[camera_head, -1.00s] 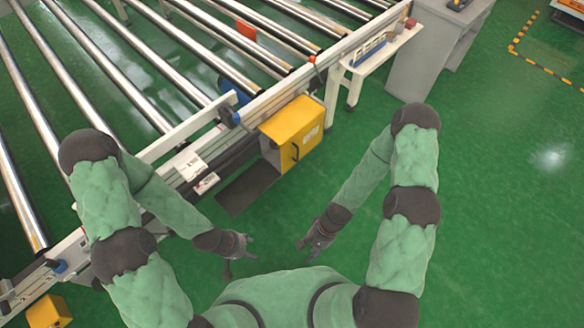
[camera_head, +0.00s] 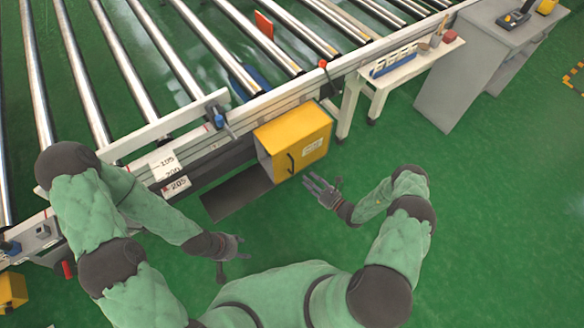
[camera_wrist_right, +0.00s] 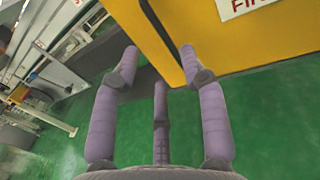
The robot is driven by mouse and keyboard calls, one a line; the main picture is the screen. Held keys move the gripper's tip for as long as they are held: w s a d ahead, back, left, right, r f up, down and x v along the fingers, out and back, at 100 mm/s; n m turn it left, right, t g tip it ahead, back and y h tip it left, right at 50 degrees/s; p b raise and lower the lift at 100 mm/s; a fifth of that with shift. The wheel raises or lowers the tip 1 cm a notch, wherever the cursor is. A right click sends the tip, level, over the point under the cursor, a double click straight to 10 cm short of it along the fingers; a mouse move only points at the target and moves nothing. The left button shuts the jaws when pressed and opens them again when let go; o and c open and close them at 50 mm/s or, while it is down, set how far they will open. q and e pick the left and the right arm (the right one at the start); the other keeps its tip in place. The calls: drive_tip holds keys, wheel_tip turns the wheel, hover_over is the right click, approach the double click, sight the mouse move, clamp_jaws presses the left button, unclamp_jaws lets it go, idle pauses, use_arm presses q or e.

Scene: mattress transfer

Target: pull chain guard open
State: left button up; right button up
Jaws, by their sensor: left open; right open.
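The chain guard is a yellow box-shaped cover (camera_head: 312,130) on the near side of the roller conveyor in the head view. Its front face carries a dark handle (camera_head: 291,163) and a white label. My right gripper (camera_head: 321,187) is open and empty, just in front of the guard and below the handle, apart from it. In the right wrist view, the open fingers (camera_wrist_right: 160,65) point toward the yellow panel (camera_wrist_right: 232,50), with its lower edge and a label at the top. My left gripper (camera_head: 240,246) is open and empty, low over the floor near my body.
The conveyor frame (camera_head: 250,107) with steel rollers runs across the back. A dark flat plate (camera_head: 232,196) lies left of the guard. A white side table (camera_head: 410,62) and a grey cabinet (camera_head: 470,65) stand at right. Green floor (camera_head: 480,190) is free on the right.

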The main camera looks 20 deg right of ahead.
sight(293, 167)
drive_tip(key=b+x, duration=0.2)
drive_tip(key=x, duration=0.8)
drive_tip(key=shift+a+r, duration=0.1)
drive_tip(key=shift+a, duration=0.1)
clamp_jaws()
